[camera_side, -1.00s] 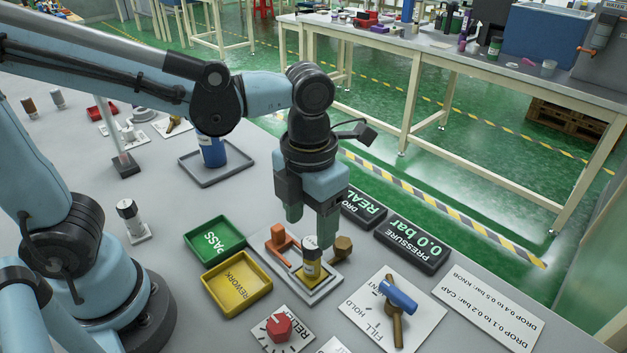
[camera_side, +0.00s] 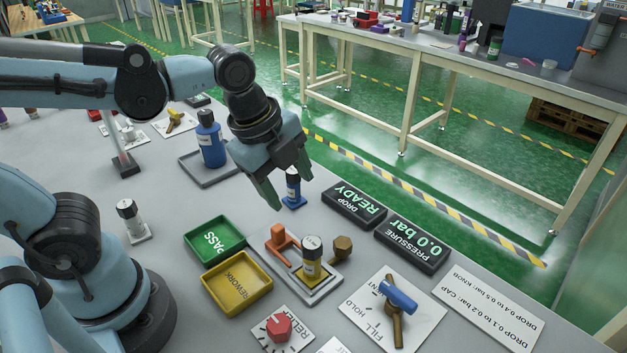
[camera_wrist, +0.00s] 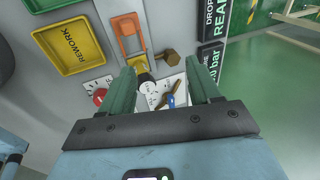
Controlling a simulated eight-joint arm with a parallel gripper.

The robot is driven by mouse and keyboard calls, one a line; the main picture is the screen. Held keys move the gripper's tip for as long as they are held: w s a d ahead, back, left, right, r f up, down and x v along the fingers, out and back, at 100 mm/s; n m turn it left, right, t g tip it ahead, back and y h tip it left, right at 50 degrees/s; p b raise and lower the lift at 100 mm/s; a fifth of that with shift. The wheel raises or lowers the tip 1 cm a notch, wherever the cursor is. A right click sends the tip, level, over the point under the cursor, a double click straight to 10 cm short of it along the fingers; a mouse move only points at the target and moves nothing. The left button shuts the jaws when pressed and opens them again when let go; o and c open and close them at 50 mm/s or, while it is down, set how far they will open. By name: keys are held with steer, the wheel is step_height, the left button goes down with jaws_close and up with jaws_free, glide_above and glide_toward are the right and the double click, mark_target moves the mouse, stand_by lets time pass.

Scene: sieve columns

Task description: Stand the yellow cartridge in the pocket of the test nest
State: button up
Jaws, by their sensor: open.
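The yellow cartridge (camera_side: 312,262), with a dark band and a pale cap, stands upright in the test nest (camera_side: 323,287), a grey plate with an orange clamp (camera_side: 281,241) and a brown knob (camera_side: 341,250). In the wrist view the cartridge (camera_wrist: 146,82) shows its pale cap between my fingers' lines of sight, with the orange clamp (camera_wrist: 130,30) above it. My gripper (camera_side: 294,192) is open and empty, raised up and back from the nest, apart from the cartridge. Both green fingers (camera_wrist: 163,92) show spread apart in the wrist view.
A green PASS tray (camera_side: 216,240) and a yellow REWORK tray (camera_side: 238,282) lie left of the nest. A blue cartridge (camera_side: 292,188) stands behind my fingers. DROP (camera_side: 354,204) and PRESSURE (camera_side: 412,246) displays, a FILL/HOLD valve (camera_side: 396,312) and a red relief knob (camera_side: 280,327) surround the nest.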

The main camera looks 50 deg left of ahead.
steer(key=a+n+t, duration=0.3)
steer(key=a+n, duration=0.3)
steer(key=n, duration=1.1)
steer(key=shift+a+f+n+t+y, duration=0.15)
steer(key=shift+f+n+t+y, duration=0.15)
steer(key=shift+n+y, duration=0.1)
